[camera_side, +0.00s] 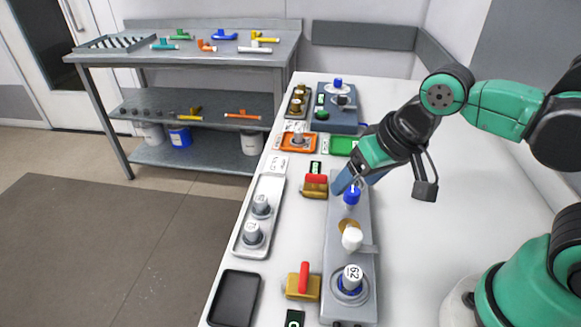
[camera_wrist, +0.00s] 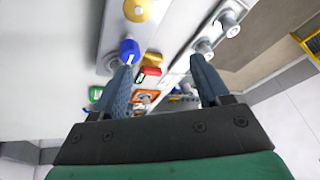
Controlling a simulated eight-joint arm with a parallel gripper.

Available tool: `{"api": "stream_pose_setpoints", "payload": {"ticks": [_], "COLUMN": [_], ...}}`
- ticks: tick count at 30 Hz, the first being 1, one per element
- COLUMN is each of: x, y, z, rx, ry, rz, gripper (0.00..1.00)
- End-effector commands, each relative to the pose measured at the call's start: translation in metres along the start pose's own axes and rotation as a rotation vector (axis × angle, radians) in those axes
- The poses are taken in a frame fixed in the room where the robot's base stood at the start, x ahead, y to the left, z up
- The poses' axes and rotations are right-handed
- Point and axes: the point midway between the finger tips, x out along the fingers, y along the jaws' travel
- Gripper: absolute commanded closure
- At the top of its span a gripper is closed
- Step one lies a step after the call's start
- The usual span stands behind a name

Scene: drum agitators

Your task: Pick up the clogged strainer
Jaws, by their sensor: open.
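I cannot tell for certain which piece is the clogged strainer. A grey station (camera_side: 338,262) holds a grey cylinder marked 62 (camera_side: 351,278), a white knob (camera_side: 352,238), a gold disc (camera_side: 349,226) and a blue-topped piece (camera_side: 352,195). My gripper (camera_side: 352,180) is over the far end of this station, open and empty. In the wrist view its fingers (camera_wrist: 163,68) are spread wide, with the blue top (camera_wrist: 129,50) by the left fingertip. The gold disc (camera_wrist: 138,10) shows beyond it. Whether the fingers touch the blue top is unclear.
A pale tray (camera_side: 273,187) holds two grey capped cylinders. An orange tray (camera_side: 284,141) holds one more. Red-handled brass valves (camera_side: 302,287) stand beside the station. A black tray (camera_side: 234,298) is empty. A shelf (camera_side: 190,55) stands behind.

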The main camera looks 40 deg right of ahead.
Motion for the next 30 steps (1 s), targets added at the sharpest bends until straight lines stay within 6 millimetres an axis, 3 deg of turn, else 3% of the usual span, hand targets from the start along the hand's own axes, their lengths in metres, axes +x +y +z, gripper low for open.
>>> {"api": "stream_pose_setpoints", "payload": {"ticks": [3,9,16,30], "x": [0.005,0.003,0.008,0.046], "y": [-0.031,-0.052,-0.054,-0.048], "z": [0.035,0.079,0.089,0.104], "rx": [0.132,0.308,0.355,0.354], "ry": [-0.179,-0.343,-0.366,-0.364], "rz": [0.032,0.176,0.221,0.218], "gripper": [0.31,0.31,0.31,0.31]}}
